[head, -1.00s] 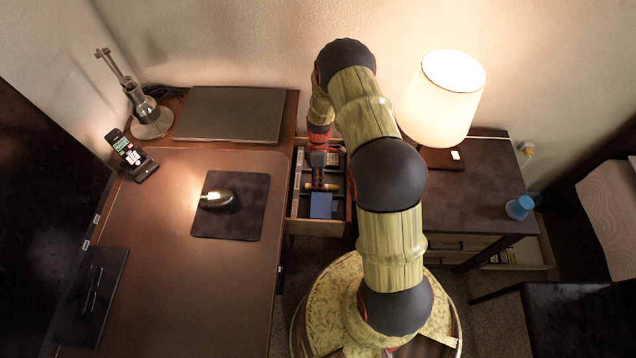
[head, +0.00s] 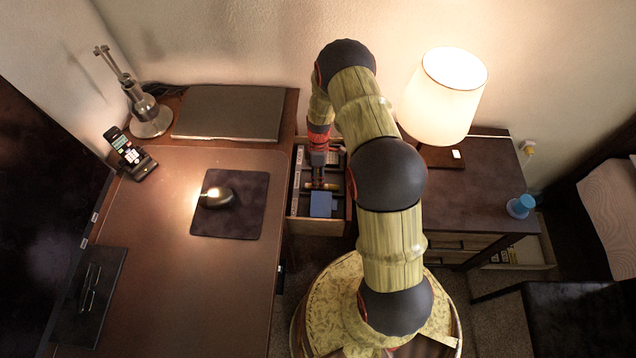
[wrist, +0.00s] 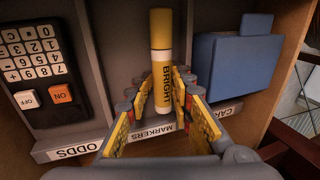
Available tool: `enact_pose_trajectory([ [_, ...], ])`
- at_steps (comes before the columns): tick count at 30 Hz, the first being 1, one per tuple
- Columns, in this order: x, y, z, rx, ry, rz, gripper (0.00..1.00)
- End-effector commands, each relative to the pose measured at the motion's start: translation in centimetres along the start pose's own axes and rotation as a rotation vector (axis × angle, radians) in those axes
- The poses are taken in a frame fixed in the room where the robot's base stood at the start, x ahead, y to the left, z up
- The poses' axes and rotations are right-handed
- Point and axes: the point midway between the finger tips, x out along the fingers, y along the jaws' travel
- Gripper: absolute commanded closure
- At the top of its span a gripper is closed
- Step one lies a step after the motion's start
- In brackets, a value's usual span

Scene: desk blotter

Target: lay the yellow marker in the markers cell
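The yellow marker (wrist: 161,85), with a white band and the word BRIGHT, lies lengthwise over the middle cell of an open drawer. The drawer front carries the MARKERS label (wrist: 153,133) at this cell. My gripper (wrist: 163,76) has its yellow-padded fingers close on both sides of the marker, with no clear gap, so it looks shut on it. I cannot tell whether the marker touches the cell floor. In the head view my gripper (head: 319,168) reaches down into the drawer, and the marker (head: 322,186) shows as a small yellow strip.
A calculator (wrist: 35,70) lies in the ODDS cell on the left. A blue box (wrist: 235,72) stands in the right cell, close to my right finger. Grey dividers flank the middle cell. The desk (head: 170,290) is left of the drawer, a lamp (head: 445,95) to the right.

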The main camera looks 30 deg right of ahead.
Motion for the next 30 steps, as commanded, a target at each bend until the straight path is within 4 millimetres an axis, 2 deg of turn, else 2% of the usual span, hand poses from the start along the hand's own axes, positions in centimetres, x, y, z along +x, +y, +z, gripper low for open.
enact_pose_trajectory([
  [1,0.6,-0.5,0.2,0.001,-0.003,-0.011,0.76],
  [9,0.7,-0.6,0.2,0.001,-0.004,-0.016,0.62],
  [20,0.2,-0.5,0.1,0.001,-0.003,-0.013,0.62],
  [23,-0.8,-0.4,0.1,0.0,-0.002,-0.01,0.62],
  [30,-5.4,-0.3,0.1,0.001,-0.001,-0.008,0.62],
])
